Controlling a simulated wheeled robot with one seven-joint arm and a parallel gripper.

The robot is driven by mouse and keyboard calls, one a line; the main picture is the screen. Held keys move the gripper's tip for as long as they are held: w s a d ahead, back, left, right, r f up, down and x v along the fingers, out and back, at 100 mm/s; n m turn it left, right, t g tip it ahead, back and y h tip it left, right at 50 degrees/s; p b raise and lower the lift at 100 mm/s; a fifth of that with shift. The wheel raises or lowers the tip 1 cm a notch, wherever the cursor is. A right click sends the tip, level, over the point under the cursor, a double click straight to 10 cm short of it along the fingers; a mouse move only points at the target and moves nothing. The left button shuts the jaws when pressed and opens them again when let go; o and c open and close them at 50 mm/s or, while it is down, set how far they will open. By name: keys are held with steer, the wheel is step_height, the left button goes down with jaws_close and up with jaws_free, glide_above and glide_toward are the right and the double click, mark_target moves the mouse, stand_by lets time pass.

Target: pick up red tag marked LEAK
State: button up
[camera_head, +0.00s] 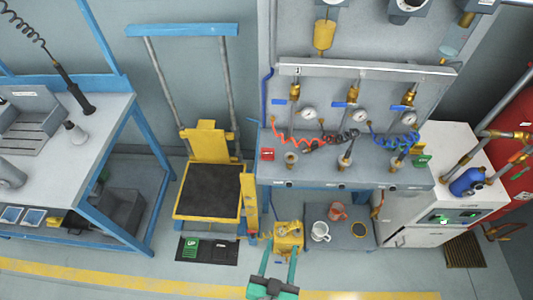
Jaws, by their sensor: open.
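A small red tag (267,154) is at the left end of the grey bench ledge (330,177), below the row of gauges. Its marking is too small to read.
Hoses, gauges and valves crowd the ledge right of the tag. A green tag (422,160) is at its right end. A yellow lift cart (205,143) stands to the left. A white mug (320,231) and an orange-red mug (338,211) sit low below the ledge.

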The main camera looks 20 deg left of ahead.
steer(key=w+a+r+n+y, duration=0.1)
steer(key=w+a, duration=0.2)
steer(key=w, duration=0.4)
steer(key=w+a+y, duration=0.1)
steer(key=w+a, duration=0.3)
steer(key=w, duration=0.3)
steer(key=n+g, duration=0.2)
glide_toward(268, 153)
steer(key=shift+y, duration=0.4)
steer(key=x, duration=0.4)
steer(key=shift+w, duration=0.45)
steer(key=shift+x, duration=3)
steer(key=shift+s+d+f, duration=0.1)
steer(key=shift+s+d, duration=0.05)
steer(key=shift+d, duration=0.05)
steer(key=c, duration=0.8)
